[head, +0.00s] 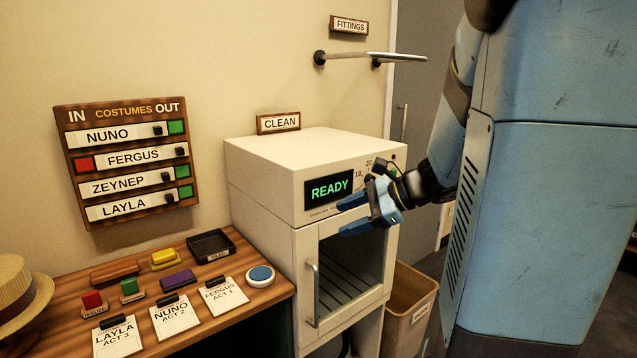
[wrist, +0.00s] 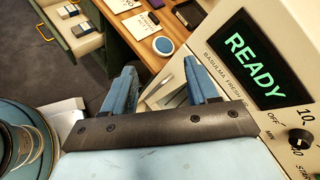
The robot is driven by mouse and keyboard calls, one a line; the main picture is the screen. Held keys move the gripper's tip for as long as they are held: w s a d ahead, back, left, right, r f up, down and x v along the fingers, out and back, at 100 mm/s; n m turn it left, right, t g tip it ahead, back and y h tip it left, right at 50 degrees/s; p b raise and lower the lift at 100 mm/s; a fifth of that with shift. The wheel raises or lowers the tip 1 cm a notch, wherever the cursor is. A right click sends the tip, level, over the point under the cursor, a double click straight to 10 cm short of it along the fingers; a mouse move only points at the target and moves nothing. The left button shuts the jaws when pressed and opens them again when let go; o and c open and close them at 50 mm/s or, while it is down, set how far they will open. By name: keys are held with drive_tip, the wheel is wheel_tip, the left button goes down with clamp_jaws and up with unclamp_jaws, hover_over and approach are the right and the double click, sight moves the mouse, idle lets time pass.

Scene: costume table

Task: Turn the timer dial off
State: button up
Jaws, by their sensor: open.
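The timer dial (wrist: 299,138) is a small black knob at the right edge of the wrist view, on the cream cabinet's front panel. Marks reading OFF, MIN and 10 are printed around it; its exact setting is hard to read. In the head view my gripper hides most of the dial area, and only a few numbers show. The cabinet (head: 262,160) has a green READY display (head: 329,189), also large in the wrist view (wrist: 255,58). My gripper (head: 346,214) is open and empty in front of the panel, its blue fingers (wrist: 160,74) pointing left, away from the dial.
The cabinet's glass door (head: 304,250) is closed, its handle (head: 314,293) sticking out. A wooden table (head: 240,313) with cards, stamps and a blue button (head: 260,275) stands left. A bin (head: 409,305) stands right of the cabinet. A rail (head: 372,55) juts from the wall above.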

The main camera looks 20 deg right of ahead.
drive_tip(key=w+d+f+m+t+h, duration=0.1)
drive_tip(key=w+d+m+t+h, duration=0.15)
drive_tip(key=d+m+t, duration=0.6)
drive_tip(key=w+d+m+t+h, duration=0.15)
drive_tip(key=w+d+m, duration=0.3)
drive_tip(key=d, duration=0.85)
drive_tip(key=x, duration=1.2)
drive_tip(key=shift+w+a+m+y, duration=0.25)
drive_tip(key=shift+a+m+y, duration=0.05)
drive_tip(key=shift+a+m, duration=0.1)
drive_tip(key=shift+r, duration=0.1)
